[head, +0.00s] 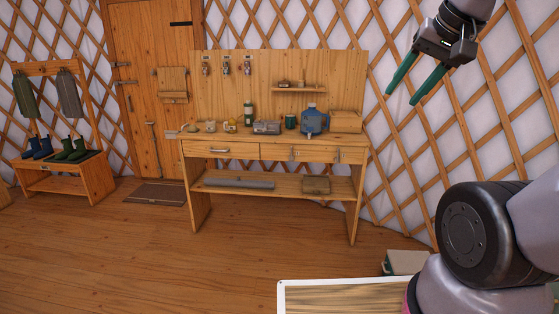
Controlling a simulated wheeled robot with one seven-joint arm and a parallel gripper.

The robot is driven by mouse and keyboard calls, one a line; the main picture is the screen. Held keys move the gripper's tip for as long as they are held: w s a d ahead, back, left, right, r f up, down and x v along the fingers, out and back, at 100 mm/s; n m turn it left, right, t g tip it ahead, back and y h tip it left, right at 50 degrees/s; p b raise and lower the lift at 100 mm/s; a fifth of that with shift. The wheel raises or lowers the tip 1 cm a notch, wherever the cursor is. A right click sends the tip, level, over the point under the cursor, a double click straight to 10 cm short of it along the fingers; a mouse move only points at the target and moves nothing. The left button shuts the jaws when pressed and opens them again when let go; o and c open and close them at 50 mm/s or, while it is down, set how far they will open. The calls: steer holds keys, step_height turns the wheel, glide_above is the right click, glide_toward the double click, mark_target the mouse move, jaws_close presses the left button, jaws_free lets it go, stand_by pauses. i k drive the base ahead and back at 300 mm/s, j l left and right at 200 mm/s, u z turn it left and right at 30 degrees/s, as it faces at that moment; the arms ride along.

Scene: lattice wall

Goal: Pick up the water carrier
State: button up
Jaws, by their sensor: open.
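The water carrier (313,122) looks like a blue jug with a paler top. It stands upright on the top of the wooden workbench (222,144), toward the bench's right side. My gripper (401,98) is at the upper right of the head view, raised in front of the lattice wall. Its two green fingers are apart with nothing between them. It is well apart from the carrier, to the right of it and higher in the picture.
A green mug (291,122) stands just left of the carrier and a wooden box (346,122) just right. A white-rimmed surface (281,297) is at the lower right. The wooden floor (150,250) before the bench is clear.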

mark_target(312, 117)
steer(key=i+u, duration=0.45)
steer(key=i, duration=0.6)
steer(key=i+j+z, duration=0.45)
steer(key=i, duration=0.15)
steer(key=i+j+z, duration=0.85)
steer(key=j, duration=0.45)
